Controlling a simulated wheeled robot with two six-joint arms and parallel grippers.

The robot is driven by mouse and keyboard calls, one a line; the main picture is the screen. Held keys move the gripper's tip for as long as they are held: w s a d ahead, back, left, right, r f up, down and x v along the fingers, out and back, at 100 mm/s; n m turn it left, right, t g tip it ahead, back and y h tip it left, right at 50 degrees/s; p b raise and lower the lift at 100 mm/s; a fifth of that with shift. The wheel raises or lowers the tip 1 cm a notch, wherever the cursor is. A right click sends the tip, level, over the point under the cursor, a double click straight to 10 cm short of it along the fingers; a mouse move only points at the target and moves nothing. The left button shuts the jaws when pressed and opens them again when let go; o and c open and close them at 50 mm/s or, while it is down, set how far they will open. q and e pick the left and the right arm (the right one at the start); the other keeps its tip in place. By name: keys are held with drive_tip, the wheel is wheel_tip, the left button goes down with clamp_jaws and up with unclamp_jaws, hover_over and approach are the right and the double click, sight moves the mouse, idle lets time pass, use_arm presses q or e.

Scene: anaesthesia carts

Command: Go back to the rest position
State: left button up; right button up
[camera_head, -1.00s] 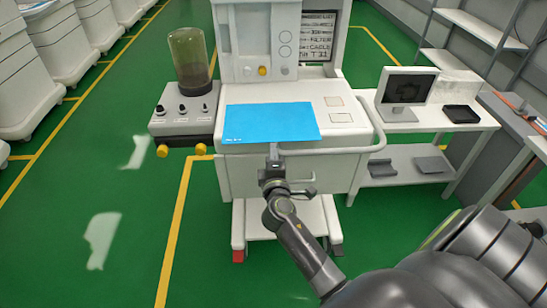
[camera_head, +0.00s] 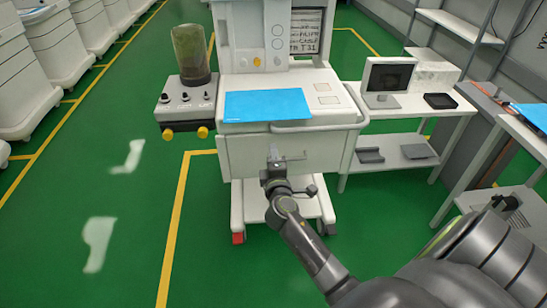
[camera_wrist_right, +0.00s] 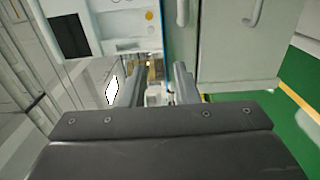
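My right gripper (camera_head: 273,160) is in front of the white drawer front (camera_head: 330,150) of the anaesthesia cart, below a blue sheet (camera_head: 267,105). The sheet lies on the cart's top. In the right wrist view my right gripper (camera_wrist_right: 157,85) has its two fingers apart, with nothing clearly held between them. I cannot tell whether the fingers touch the drawer front. My left gripper is not in view.
A side table (camera_head: 410,112) with a monitor (camera_head: 388,75) and a black tray (camera_head: 440,101) stands right of the cart. A grey bench with a blue item (camera_head: 533,115) is at the right edge. Green floor (camera_head: 130,220) is open on the left.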

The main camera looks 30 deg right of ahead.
idle(0.3)
drive_tip(key=s+f+m+g+y, duration=0.25)
drive_tip(key=s+f, duration=0.25)
drive_tip(key=f, duration=0.6)
drive_tip(key=s+a+f+m+g+y+p, duration=0.1)
drive_tip(key=s+f+g, duration=0.2)
drive_tip(key=s+f, duration=0.55)
drive_tip(key=s+f+m+g+y, duration=0.1)
drive_tip(key=s+f+g, duration=0.15)
drive_tip(key=f, duration=1.05)
drive_tip(key=s+a+f+m+g+y, duration=0.1)
drive_tip(key=s+f, duration=0.4)
drive_tip(key=s, duration=0.6)
drive_tip(key=s+a+f+m+g+y, duration=0.1)
drive_tip(key=s+a+f+m+g, duration=0.1)
drive_tip(key=s, duration=0.9)
drive_tip(key=s+a+f+m+g+y, duration=0.1)
drive_tip(key=s+f+m+g, duration=0.2)
drive_tip(key=s+f+m, duration=0.2)
drive_tip(key=s+f, duration=0.3)
drive_tip(key=s, duration=0.3)
drive_tip(key=shift+s+a+f+g+p, duration=0.2)
drive_tip(key=shift+f+g+p, duration=0.1)
drive_tip(key=shift+f+p, duration=0.1)
